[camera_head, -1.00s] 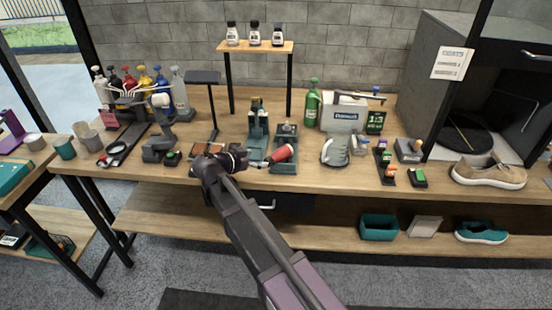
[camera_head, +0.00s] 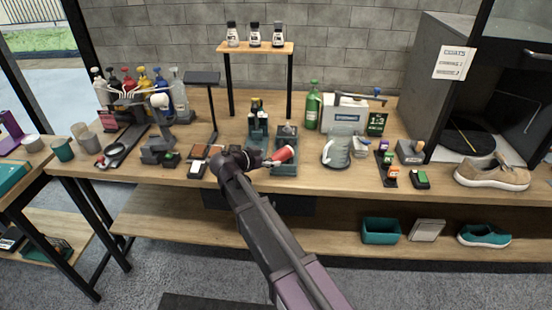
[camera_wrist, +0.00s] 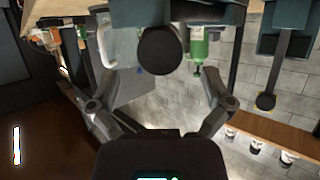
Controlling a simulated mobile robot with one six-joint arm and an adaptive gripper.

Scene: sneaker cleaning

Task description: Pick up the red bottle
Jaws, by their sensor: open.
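In the head view a red bottle (camera_head: 283,155) lies tilted at the front middle of the workbench, over a dark teal stand (camera_head: 285,170). My gripper (camera_head: 266,160) is just left of it, its fingertips close to the bottle's near end. Whether they touch it I cannot tell. In the wrist view my gripper (camera_wrist: 158,82) has its two fingers spread wide with nothing clamped between them. A dark round end (camera_wrist: 158,50) shows ahead between the fingers; I cannot tell whether it belongs to the red bottle.
A green bottle (camera_head: 312,107) and a white box (camera_head: 345,117) stand behind. A clear jug-like container (camera_head: 336,149) is to the right. Several spray bottles, one red (camera_head: 128,80), stand at back left. A tan sneaker (camera_head: 491,175) sits at the right.

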